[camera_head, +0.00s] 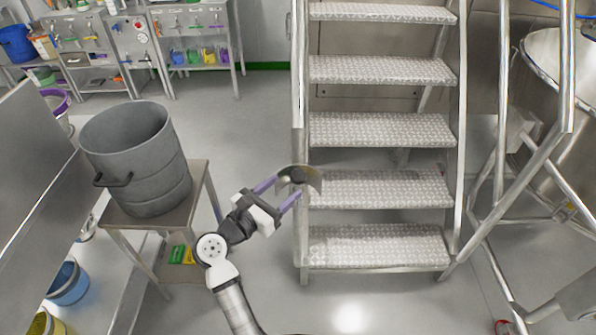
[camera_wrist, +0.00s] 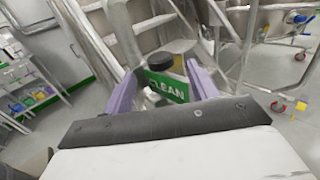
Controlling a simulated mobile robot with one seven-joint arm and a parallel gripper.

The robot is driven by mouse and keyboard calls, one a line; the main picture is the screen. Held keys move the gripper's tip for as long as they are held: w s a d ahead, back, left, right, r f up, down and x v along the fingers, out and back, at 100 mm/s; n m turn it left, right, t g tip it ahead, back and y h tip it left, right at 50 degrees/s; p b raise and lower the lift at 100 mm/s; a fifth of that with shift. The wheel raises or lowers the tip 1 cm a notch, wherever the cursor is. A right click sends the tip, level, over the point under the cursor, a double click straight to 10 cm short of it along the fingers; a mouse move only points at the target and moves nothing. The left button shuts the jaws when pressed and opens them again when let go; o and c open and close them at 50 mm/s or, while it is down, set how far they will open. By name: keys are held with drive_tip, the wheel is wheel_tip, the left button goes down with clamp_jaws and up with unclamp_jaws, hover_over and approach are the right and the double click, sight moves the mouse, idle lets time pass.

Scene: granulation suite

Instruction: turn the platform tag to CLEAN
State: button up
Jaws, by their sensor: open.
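The platform tag shows from above in the head view as a pale curved plate (camera_head: 313,180) with a dark round knob (camera_head: 298,175), beside the left post of the steps (camera_head: 380,130). In the wrist view the tag shows a green face (camera_wrist: 168,88) with the white word CLEAN, partly cut off at its left. The dark knob (camera_wrist: 159,61) stands above that face. My gripper (camera_head: 279,189) is open, with its two purple fingers on either side of the tag; in the wrist view the fingers (camera_wrist: 161,76) also straddle it. I cannot tell whether they touch it.
A grey bin (camera_head: 140,160) stands on a small metal table (camera_head: 188,205) to the left. A steel vessel (camera_head: 548,60) and slanted rails (camera_head: 530,170) stand on the right. Benches with coloured bins (camera_head: 200,55) line the back. The floor between is clear.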

sight(293, 180)
drive_tip(key=p+x, duration=0.1)
drive_tip(key=x, duration=0.5)
drive_tip(key=shift+w+d, duration=0.25)
drive_tip(key=c, duration=1)
